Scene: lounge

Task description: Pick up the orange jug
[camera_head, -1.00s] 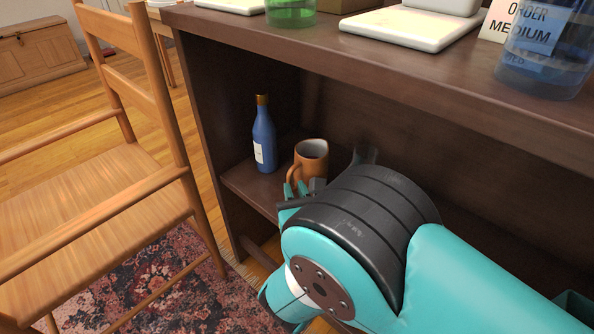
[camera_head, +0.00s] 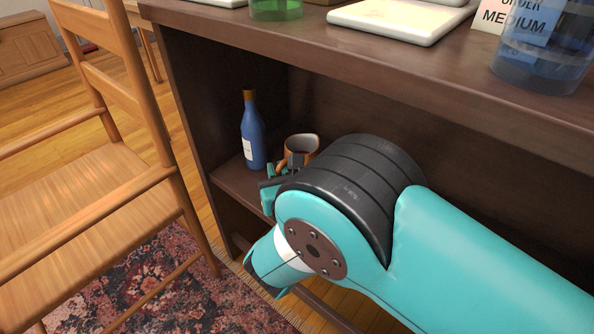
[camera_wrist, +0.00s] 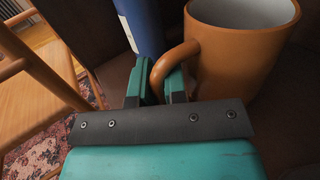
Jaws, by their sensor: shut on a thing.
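The orange jug (camera_head: 301,146) is on the shelf inside the dark cabinet, partly hidden behind my arm in the head view. In the wrist view the orange jug (camera_wrist: 240,55) is large at the upper right, its pale inside showing and its handle toward the left. My gripper (camera_wrist: 160,84) is shut on the jug's handle, one finger on each side of it. In the head view my gripper (camera_head: 276,180) is mostly hidden by my wrist. I cannot tell whether the jug touches the shelf.
A blue bottle (camera_head: 252,133) stands just left of the jug, close to my fingers; it also shows in the wrist view (camera_wrist: 143,26). The cabinet top (camera_head: 330,50) overhangs the shelf. A wooden chair (camera_head: 95,200) stands to the left on a patterned rug (camera_head: 150,285).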

